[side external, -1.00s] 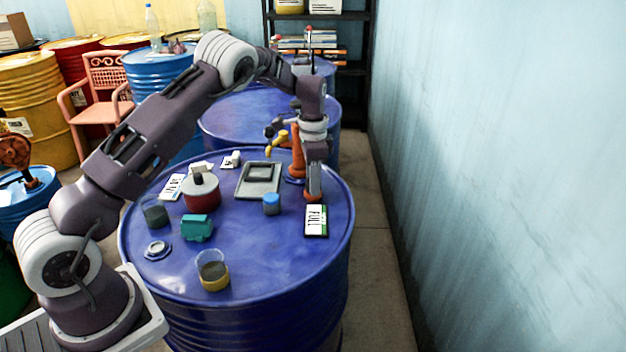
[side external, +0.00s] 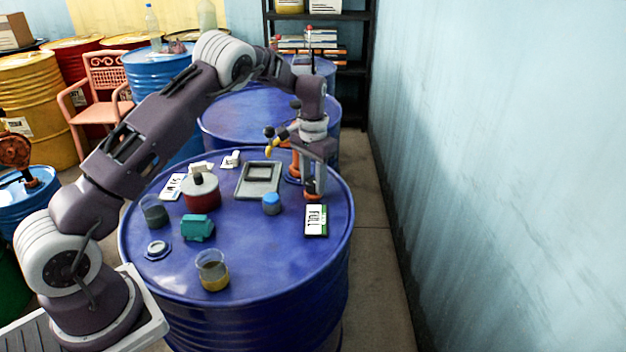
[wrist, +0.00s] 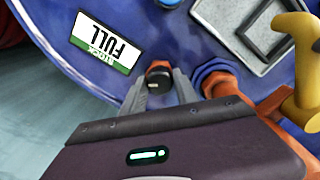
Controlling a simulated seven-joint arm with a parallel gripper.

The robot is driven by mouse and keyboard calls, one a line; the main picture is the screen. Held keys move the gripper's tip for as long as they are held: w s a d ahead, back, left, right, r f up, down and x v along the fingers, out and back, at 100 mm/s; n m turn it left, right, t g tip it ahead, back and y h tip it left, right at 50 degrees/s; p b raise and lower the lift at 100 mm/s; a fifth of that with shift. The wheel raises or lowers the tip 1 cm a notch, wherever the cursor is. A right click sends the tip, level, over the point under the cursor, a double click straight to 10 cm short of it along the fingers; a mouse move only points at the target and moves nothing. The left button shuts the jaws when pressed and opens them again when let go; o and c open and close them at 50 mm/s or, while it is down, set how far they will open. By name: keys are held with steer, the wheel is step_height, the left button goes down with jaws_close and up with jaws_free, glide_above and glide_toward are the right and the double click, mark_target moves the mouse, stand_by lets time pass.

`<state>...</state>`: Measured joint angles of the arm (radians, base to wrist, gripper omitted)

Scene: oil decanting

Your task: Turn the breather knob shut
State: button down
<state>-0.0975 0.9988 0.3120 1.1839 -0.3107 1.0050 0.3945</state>
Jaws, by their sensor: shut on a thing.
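The breather knob (wrist: 158,70) is a dark cap with an orange-red edge, low on the blue drum top in the wrist view. My gripper (wrist: 161,88) has one finger on each side of it and is shut on it. In the side external view my gripper (side external: 314,183) points down at the drum's right side, and the knob's orange-red base (side external: 313,197) shows just under the fingers. The fingers hide most of the knob there. A small pale mark shows on the knob's dark face.
A "FULL" card (side external: 316,220) lies close in front of the knob. An orange pump (side external: 295,160) with a yellow handle (side external: 278,139) stands close behind my gripper.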

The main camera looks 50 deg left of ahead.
steer(key=n, duration=0.5)
steer(key=shift+r, duration=0.1)
steer(key=n, duration=0.5)
steer(key=shift+n, duration=0.4)
steer(key=c, duration=0.9)
jaws_free()
steer(key=shift+c, duration=0.2)
